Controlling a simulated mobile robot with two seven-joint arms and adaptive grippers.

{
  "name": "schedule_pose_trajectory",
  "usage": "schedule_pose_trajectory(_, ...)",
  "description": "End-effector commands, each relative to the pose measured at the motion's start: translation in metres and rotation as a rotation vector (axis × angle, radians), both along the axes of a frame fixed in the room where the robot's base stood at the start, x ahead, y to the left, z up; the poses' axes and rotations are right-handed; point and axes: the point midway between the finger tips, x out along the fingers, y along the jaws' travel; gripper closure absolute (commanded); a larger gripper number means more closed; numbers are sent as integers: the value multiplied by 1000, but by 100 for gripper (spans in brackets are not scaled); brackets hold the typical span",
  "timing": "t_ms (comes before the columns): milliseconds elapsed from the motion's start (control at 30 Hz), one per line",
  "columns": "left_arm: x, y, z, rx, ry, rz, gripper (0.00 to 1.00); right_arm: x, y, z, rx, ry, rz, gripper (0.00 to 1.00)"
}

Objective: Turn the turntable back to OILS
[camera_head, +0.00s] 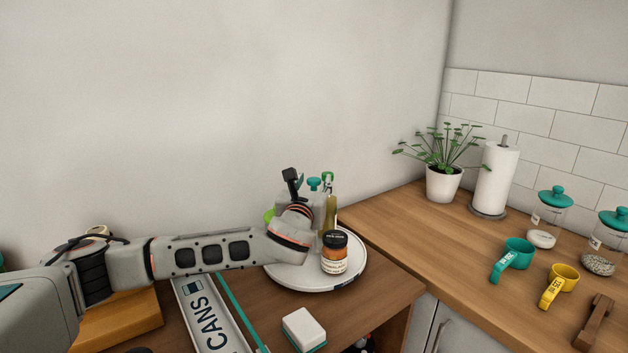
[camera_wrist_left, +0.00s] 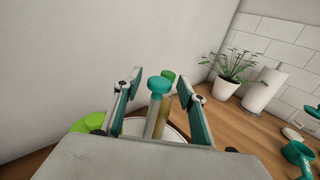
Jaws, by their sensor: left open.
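The white turntable (camera_head: 292,281) stands on the brown wooden surface; a dark label shows on its front right rim, too small to read. It carries an orange-brown jar (camera_head: 334,252) with a black lid at the front, and bottles behind. My left gripper (camera_head: 300,188) is over the back of the turntable, and its wrist hides part of the bottles. In the left wrist view the left gripper (camera_wrist_left: 158,112) is open, with a teal-capped bottle (camera_wrist_left: 160,87) showing between its fingers; I cannot tell whether they touch. A green-capped bottle (camera_wrist_left: 167,77) is just behind. My right gripper is out of view.
A tray marked CANS (camera_head: 208,318) and a white box (camera_head: 304,329) lie in front of the turntable. The wall is close behind. On the right counter are a potted plant (camera_head: 444,183), paper towel roll (camera_head: 496,180), teal cup (camera_head: 519,253) and yellow cup (camera_head: 565,277).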

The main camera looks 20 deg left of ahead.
Motion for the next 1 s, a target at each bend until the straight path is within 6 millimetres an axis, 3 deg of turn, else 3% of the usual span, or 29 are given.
schedule_pose_trajectory(200,13,1,0,0,0,-2,59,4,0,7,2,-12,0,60)
schedule_pose_trajectory(467,13,1,0,-1,0,-1,59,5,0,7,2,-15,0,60)
schedule_pose_trajectory(600,13,1,0,-1,0,-1,96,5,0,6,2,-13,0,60)
schedule_pose_trajectory(633,13,1,0,-1,0,-1,100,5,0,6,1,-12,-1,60)
schedule_pose_trajectory(1000,13,2,0,0,0,-21,100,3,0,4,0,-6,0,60)
